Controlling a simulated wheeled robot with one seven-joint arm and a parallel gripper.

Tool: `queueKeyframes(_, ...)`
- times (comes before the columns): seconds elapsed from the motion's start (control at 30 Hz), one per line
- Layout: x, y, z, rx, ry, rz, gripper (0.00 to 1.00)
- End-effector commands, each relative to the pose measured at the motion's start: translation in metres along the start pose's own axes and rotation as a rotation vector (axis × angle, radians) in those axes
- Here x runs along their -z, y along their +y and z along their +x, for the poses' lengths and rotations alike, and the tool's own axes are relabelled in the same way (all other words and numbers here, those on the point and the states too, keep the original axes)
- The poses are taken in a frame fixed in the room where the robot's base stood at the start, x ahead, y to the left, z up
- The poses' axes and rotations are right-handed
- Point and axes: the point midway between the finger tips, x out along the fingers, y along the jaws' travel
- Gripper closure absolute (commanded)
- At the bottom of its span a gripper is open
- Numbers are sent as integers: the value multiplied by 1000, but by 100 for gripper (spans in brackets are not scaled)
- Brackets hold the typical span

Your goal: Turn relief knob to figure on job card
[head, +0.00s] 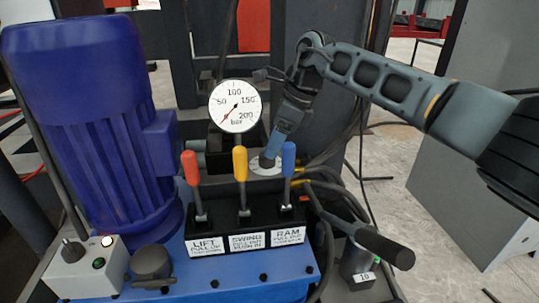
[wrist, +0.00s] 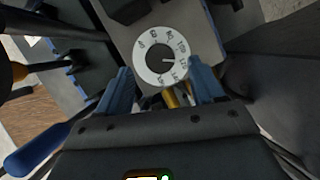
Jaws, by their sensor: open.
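The relief knob (wrist: 161,63) is a dark round knob with a light pointer mark, on a white numbered dial (wrist: 141,67). In the wrist view the mark points right; the figures beside it are too small to read surely. In the head view the white dial (head: 257,169) lies behind the levers, its knob largely hidden by my gripper. My gripper (wrist: 162,84) is open, its blue fingers either side of the dial's near edge in the wrist view. In the head view my gripper (head: 269,158) points down at the dial. I cannot tell whether it touches the knob. No job card is recognisable.
A pressure gauge (head: 234,106) in bar stands behind the levers, needle toward lower left. Red (head: 191,170), yellow (head: 240,165) and blue (head: 288,160) levers stand close in front of the dial. A blue motor (head: 90,120) is at left; black hoses run at right.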

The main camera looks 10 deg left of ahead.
Motion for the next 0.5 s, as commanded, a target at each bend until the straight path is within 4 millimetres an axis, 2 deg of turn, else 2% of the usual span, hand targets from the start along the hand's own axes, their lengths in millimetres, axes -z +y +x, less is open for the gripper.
queueKeyframes(0.03, 1, 1, 13, -2, 0, 0, 33)
queueKeyframes(0.2, 1, 0, 34, -1, 0, 0, 33)
queueKeyframes(0.5, 0, 0, 37, 0, 1, -1, 33)
